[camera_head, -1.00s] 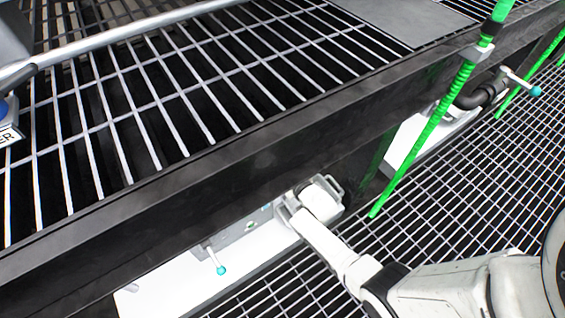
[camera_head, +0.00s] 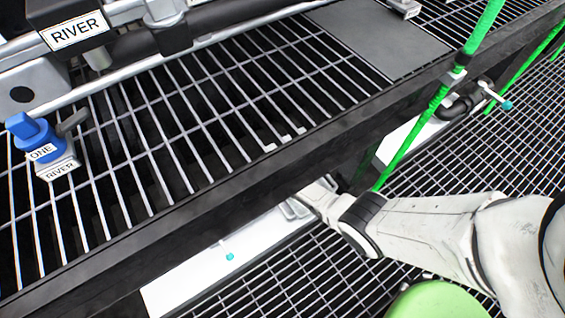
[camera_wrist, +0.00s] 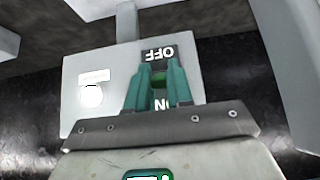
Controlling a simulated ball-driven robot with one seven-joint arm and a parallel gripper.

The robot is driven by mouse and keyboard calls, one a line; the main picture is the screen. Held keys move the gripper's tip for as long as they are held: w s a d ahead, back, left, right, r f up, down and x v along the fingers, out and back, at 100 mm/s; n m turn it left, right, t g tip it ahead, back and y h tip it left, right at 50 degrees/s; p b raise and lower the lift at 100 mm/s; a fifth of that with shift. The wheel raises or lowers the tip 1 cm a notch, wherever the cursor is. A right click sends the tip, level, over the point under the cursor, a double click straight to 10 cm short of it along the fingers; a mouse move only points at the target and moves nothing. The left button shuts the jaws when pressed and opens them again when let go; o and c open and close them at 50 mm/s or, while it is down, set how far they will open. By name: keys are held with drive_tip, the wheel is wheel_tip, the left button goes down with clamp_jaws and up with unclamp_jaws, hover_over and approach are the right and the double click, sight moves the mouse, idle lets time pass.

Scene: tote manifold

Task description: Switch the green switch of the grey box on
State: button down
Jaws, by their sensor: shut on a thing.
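The grey box (camera_wrist: 112,77) fills the middle of the wrist view. Its face has a dark OFF label (camera_wrist: 160,54) and an ON label (camera_wrist: 163,104), both upside down; the ON label is partly covered by my fingers. The green switch (camera_wrist: 159,80) sits between these labels. My gripper (camera_wrist: 160,75) has its two teal fingers on either side of the switch, shut on it. The fingers hide much of the switch, so its exact position is hard to tell. In the head view, the black beam hides the gripper's fingers and the box.
A black beam (camera_head: 190,205) with grating (camera_head: 200,130) above overhangs my arm. A white panel (camera_head: 195,278) and a teal-tipped lever (camera_head: 230,257) lie below it. A green pole (camera_head: 430,115) stands close to my arm. A blue valve handle (camera_head: 38,133) is on the upper left.

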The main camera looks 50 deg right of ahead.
drive_tip(key=shift+w+r, duration=0.15)
drive_tip(key=shift+w, duration=0.05)
idle(0.3)
drive_tip(key=c, duration=1.2)
unclamp_jaws()
drive_tip(key=shift+o, duration=1)
drive_tip(key=shift+s, duration=0.1)
drive_tip(key=p+v, duration=0.8)
drive_tip(key=v, duration=0.2)
drive_tip(key=shift+s+r+p, duration=0.15)
drive_tip(key=shift+r+p, duration=0.15)
drive_tip(key=shift+p, duration=0.1)
drive_tip(key=shift+a, duration=0.1)
